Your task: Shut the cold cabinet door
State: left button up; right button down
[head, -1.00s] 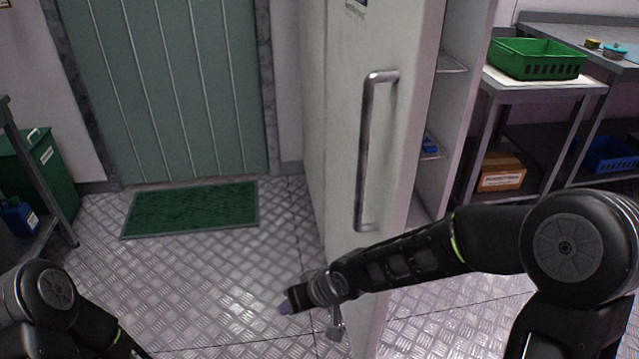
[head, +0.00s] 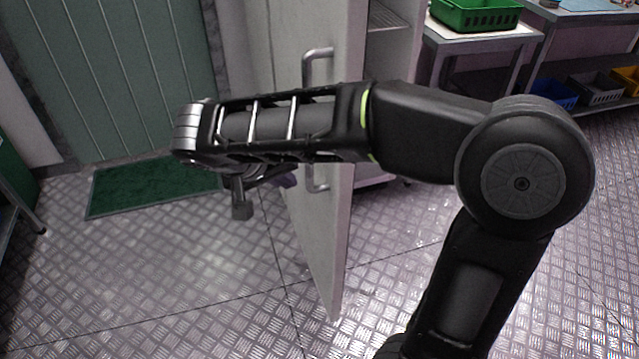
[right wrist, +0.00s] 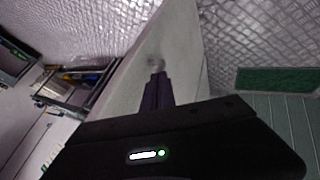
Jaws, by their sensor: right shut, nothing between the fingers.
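The white cold cabinet door (head: 325,245) stands open, swung out from the cabinet (head: 397,50), whose interior and a shelf show to its right. The metal door handle (head: 312,65) is partly hidden behind my right arm. My right arm reaches across in front of the door, and my right gripper (head: 287,180) is on the door's left side, its purplish fingertips close to the panel. In the right wrist view, the shut, empty fingers (right wrist: 156,92) point along the pale door panel (right wrist: 175,55). I cannot tell whether they touch it. My left gripper is out of view.
A green door (head: 110,70) and green mat (head: 140,185) lie to the left. A green crate (head: 475,14) stands on a table at the right, with blue and grey bins (head: 598,88) on a low shelf. The metal floor around the door is clear.

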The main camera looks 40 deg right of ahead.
send_near(331, 189)
jog(key=x, duration=0.4)
jog(key=shift+w+f+b, duration=0.15)
jog(key=shift+f+b, duration=0.15)
jog(key=shift+f, duration=0.1)
jog(key=shift+d, duration=0.2)
jog(key=shift+d, duration=0.15)
